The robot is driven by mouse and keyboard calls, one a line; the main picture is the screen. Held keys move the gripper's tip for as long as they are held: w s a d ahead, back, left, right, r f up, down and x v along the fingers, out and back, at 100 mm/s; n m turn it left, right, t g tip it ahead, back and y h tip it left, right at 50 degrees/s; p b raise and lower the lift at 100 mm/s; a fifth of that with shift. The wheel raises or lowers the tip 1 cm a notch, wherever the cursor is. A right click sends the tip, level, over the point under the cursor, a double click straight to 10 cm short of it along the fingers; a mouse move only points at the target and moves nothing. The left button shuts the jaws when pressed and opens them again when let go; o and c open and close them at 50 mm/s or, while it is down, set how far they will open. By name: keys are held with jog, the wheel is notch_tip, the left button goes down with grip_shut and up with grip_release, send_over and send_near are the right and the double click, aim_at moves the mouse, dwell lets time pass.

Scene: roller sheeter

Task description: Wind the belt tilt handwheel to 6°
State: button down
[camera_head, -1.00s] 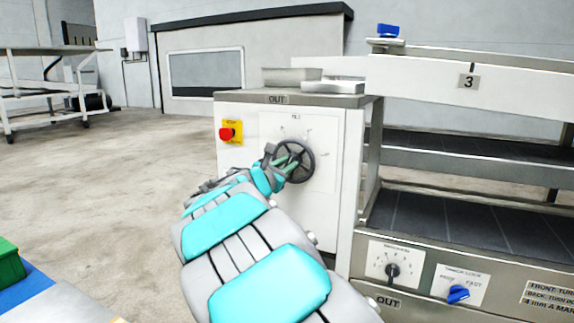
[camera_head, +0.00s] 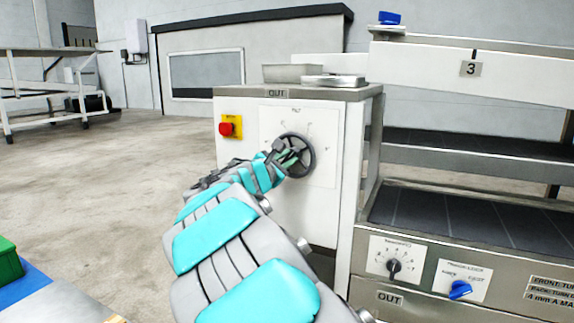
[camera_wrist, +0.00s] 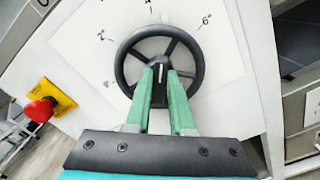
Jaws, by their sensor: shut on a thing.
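The belt tilt handwheel (camera_head: 313,157) is a dark spoked wheel on the white front panel of the machine. It also shows in the wrist view (camera_wrist: 198,62), in front of a white dial plate (camera_wrist: 85,38) with marks reading 2°, 4 and 6°. The 2° mark is at the left, the 4 near the top and the 6° at the upper right. My gripper (camera_wrist: 163,75) has its green fingers shut on the dark middle part of the handwheel, at the hub or a spoke; I cannot tell which. No clear pointer reading shows. In the head view my gripper (camera_head: 287,158) partly covers the wheel.
A red stop button (camera_head: 227,129) on a yellow plate is left of the wheel. Metal trays (camera_head: 292,73) lie on the cabinet top. A selector knob (camera_head: 394,265) and a blue knob (camera_head: 460,289) are at lower right.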

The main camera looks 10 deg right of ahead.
jog(key=shift+s+d+f+m+b, duration=0.1)
jog(key=shift+f+m+b, duration=0.05)
jog(key=shift+m+b, duration=1.55)
jog(key=shift+f+m+b, duration=0.15)
jog(key=shift+m+b, duration=1.3)
jog(key=shift+m, duration=0.45)
jog(key=c, duration=0.8)
grip_release()
jog(key=shift+r, duration=0.1)
